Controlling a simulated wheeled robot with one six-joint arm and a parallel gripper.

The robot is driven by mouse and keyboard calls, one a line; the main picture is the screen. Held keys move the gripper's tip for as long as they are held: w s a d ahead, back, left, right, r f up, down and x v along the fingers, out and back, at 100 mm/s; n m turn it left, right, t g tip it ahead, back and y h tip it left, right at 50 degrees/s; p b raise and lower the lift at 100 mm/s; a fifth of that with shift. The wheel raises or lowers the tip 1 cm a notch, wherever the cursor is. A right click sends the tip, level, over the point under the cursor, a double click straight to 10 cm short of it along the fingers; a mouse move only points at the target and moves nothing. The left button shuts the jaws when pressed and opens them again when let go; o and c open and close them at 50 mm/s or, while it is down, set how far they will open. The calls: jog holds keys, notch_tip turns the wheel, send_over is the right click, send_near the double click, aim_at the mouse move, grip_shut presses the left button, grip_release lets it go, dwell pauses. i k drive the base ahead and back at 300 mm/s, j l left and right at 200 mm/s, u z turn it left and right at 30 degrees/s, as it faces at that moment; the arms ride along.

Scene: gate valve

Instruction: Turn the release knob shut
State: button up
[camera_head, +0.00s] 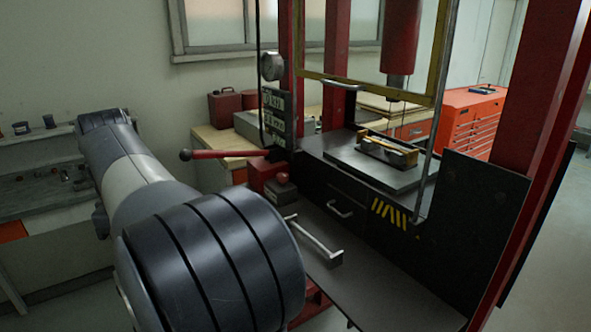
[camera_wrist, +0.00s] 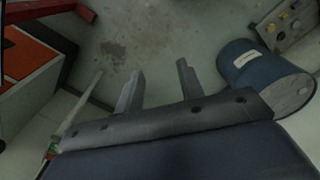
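The red press stands right of centre in the head view, with a red pump block (camera_head: 268,172) at its left column. A small brownish-red knob-like piece (camera_head: 282,178) sits at the front of this block. I cannot tell for sure that it is the release knob. My gripper (camera_wrist: 158,80) is open and empty in the wrist view, its two fingers apart over bare floor. The head view does not show my gripper; my arm fills the lower left there.
A pale handle (camera_head: 314,241) stands above the dark lower plate (camera_head: 390,285). A gauge (camera_head: 272,66) is on the column. A blue drum (camera_wrist: 248,66) lies right in the wrist view, beside open floor (camera_wrist: 150,35).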

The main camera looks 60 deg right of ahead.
aim_at(282, 179)
jog(key=i+l+z, duration=0.15)
jog(key=i+z, duration=0.15)
jog(key=z, duration=0.15)
jog(key=i+z, duration=0.3)
jog(key=z, duration=0.15)
jog(key=i+z, duration=0.45)
jog(key=i+j+z, duration=0.15)
jog(key=z, duration=0.35)
jog(key=i+j+z, duration=0.3)
jog(key=z, duration=0.15)
jog(key=i+j+z, duration=0.2)
jog(key=j+z, duration=0.25)
jog(key=l, duration=0.1)
